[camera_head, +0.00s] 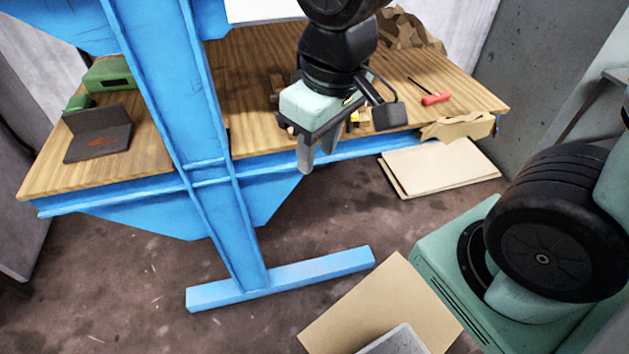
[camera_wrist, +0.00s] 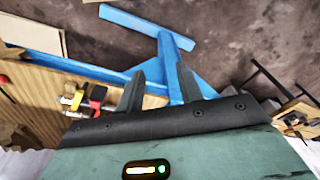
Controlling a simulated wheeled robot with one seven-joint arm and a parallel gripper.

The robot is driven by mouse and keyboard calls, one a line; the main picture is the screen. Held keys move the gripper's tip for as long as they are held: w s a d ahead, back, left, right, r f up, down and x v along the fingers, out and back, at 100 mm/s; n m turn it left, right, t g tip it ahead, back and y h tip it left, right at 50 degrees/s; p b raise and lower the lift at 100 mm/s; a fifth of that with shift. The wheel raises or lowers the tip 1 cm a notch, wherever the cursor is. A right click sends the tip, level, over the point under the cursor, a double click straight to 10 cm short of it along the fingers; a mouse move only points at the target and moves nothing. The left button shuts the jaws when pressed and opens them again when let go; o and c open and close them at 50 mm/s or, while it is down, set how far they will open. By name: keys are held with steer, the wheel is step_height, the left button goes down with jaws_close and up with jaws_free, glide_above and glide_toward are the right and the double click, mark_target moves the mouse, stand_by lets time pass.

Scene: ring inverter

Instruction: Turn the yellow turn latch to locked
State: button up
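A small yellow part (camera_head: 355,116), likely the yellow turn latch, shows at the front edge of the workbench, mostly hidden behind my gripper and wrist. In the wrist view a yellow piece (camera_wrist: 78,101) sits at the bench edge beside a red piece (camera_wrist: 98,92), left of my fingers. Its locked or unlocked position cannot be told. My gripper (camera_head: 318,155) hangs just in front of the bench edge, fingers pointing down. In the wrist view its two fingers (camera_wrist: 162,76) are apart with nothing between them. It does not appear to touch the yellow part.
The wooden workbench (camera_head: 255,95) has a blue frame, with a blue upright (camera_head: 185,100) left of my gripper. A red-handled screwdriver (camera_head: 436,99) lies on top at the right. A dark open case (camera_head: 100,134) lies left. Boards (camera_head: 445,168) lie on the floor at right.

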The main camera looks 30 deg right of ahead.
steer(key=shift+n+g, duration=0.5)
steer(key=shift+n, duration=0.4)
steer(key=shift+s+a+f, duration=0.35)
steer(key=shift+s+a, duration=0.15)
steer(key=shift+s, duration=0.2)
steer(key=shift+s+a+f, duration=0.4)
steer(key=shift+s+a, duration=0.05)
steer(key=shift+s, duration=0.2)
steer(key=shift+s+a+f, duration=0.35)
steer(key=shift+s+a, duration=0.15)
steer(key=shift+s, duration=0.2)
